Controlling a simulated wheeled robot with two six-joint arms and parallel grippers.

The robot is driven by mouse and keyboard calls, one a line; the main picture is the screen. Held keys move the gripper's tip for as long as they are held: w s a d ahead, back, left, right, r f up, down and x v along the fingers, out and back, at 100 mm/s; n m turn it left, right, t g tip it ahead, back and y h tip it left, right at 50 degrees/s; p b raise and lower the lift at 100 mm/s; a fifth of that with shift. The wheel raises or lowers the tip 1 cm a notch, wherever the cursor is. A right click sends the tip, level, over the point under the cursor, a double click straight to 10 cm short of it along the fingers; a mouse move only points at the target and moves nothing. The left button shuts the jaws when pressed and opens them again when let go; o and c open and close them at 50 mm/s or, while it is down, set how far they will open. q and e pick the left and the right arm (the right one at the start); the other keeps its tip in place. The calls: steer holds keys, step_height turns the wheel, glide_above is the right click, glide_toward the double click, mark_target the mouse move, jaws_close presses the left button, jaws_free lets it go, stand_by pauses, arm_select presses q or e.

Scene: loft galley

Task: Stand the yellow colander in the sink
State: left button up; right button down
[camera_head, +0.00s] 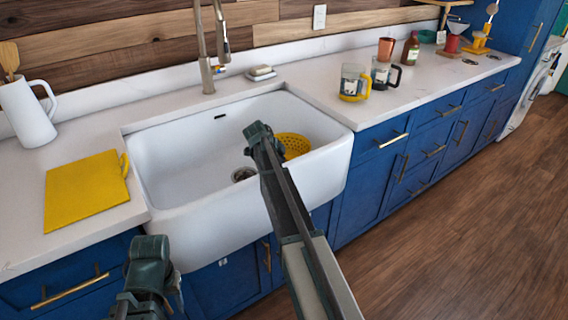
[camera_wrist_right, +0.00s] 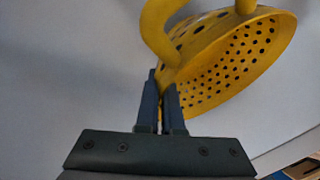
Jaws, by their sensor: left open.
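The yellow colander (camera_head: 293,146) is inside the white sink (camera_head: 175,160), at its right end, partly hidden behind my right gripper (camera_head: 258,133). In the right wrist view the colander (camera_wrist_right: 240,60) is tilted, with its holes and a looped handle showing. My right gripper (camera_wrist_right: 160,105) has its fingers close together, with a thin strip of yellow between them at the colander's edge. Whether the colander touches the sink floor is hidden. My left gripper (camera_head: 150,252) is open and empty in front of the sink, low at the left.
A yellow cutting board (camera_head: 85,190) and a white pitcher (camera_head: 28,115) are on the counter left of the sink. The faucet (camera_head: 207,70) rises behind it. Glass mugs (camera_head: 353,82), a copper cup (camera_head: 386,49) and a bottle (camera_head: 410,49) stand to the right.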

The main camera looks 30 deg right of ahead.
steer(key=shift+f+b, duration=0.4)
steer(key=shift+f, duration=0.3)
steer(key=shift+f+b, duration=0.5)
